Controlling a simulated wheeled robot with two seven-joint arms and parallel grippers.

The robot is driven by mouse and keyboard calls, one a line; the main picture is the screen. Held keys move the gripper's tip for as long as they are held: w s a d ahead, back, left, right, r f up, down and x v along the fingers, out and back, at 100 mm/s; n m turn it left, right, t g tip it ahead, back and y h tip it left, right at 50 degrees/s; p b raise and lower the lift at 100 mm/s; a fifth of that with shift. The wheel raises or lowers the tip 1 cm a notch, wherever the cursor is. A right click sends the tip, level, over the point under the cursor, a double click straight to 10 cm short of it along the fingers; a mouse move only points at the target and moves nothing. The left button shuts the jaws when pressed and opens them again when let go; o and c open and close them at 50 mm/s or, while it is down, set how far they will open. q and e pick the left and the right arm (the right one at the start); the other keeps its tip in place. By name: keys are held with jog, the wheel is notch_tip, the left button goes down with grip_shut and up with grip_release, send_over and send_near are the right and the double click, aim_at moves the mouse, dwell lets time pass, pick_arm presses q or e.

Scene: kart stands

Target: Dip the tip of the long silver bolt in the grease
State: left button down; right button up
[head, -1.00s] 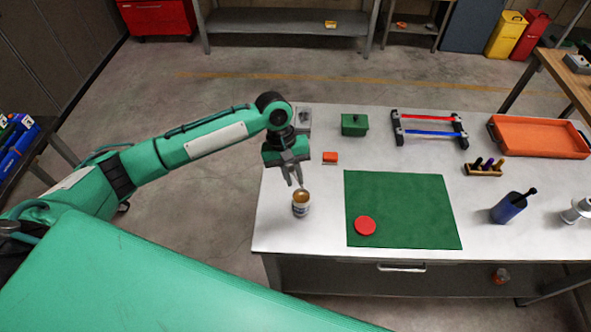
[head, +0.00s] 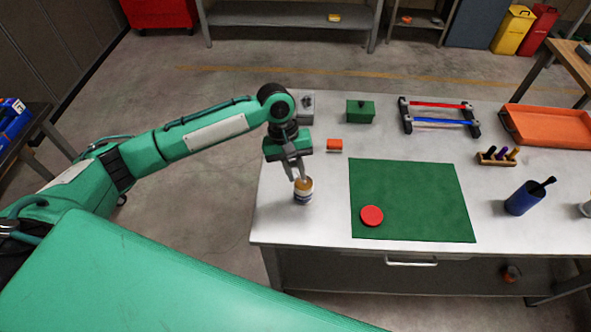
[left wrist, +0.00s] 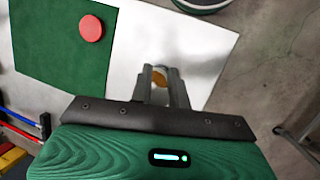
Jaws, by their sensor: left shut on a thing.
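The grease tin (head: 303,195), white and blue with brown grease at its open top, stands near the left end of the workbench. My left gripper (head: 299,176) points down right above the tin, its fingers overlapping the rim in the head view. It is shut on a thin grey thing, taken as the long silver bolt, mostly hidden by the fingers. In the left wrist view the brown grease (left wrist: 160,76) shows between the fingers. I cannot tell whether the bolt's tip touches the grease. My right gripper is out of view.
A green mat (head: 415,195) with a red disc (head: 371,216) lies right of the tin.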

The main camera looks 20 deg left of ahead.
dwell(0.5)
pick_arm(q)
jog(key=shift+f, duration=0.45)
dwell(0.4)
dwell(0.7)
jog(key=shift+p, duration=0.45)
dwell(0.7)
jog(key=shift+s+f, duration=0.1)
dwell(1.2)
jog(key=shift+p, duration=0.35)
